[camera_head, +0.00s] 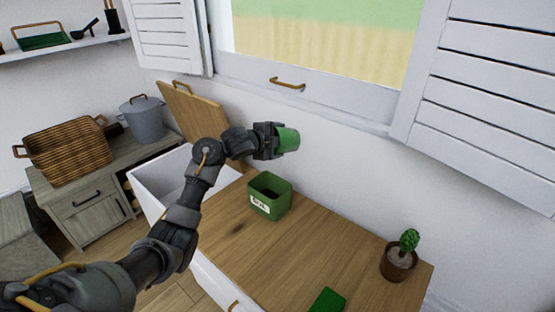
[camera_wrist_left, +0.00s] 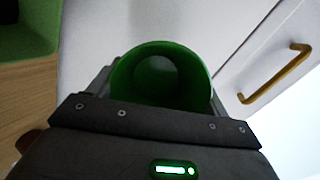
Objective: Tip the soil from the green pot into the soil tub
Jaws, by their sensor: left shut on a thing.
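My left gripper (camera_head: 272,140) is shut on the green pot (camera_head: 288,139), which is tipped well over onto its side in the air. In the left wrist view the pot (camera_wrist_left: 160,75) shows a green inside with a dull round patch deep in it; I see no clear soil there. The soil tub (camera_head: 266,208) is a square green tub with a white label, upright on the wooden counter. The pot is above and behind the tub, near the wall. The tub's inside looks dark, and its contents are unclear. My right gripper is not in view.
A potted cactus (camera_head: 398,262) stands at the counter's right end, and a green block (camera_head: 327,300) lies at the front. A white basin (camera_head: 150,185) and a leaning wooden board (camera_head: 195,120) are left of the tub. The window sill (camera_head: 320,98) is close behind the pot.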

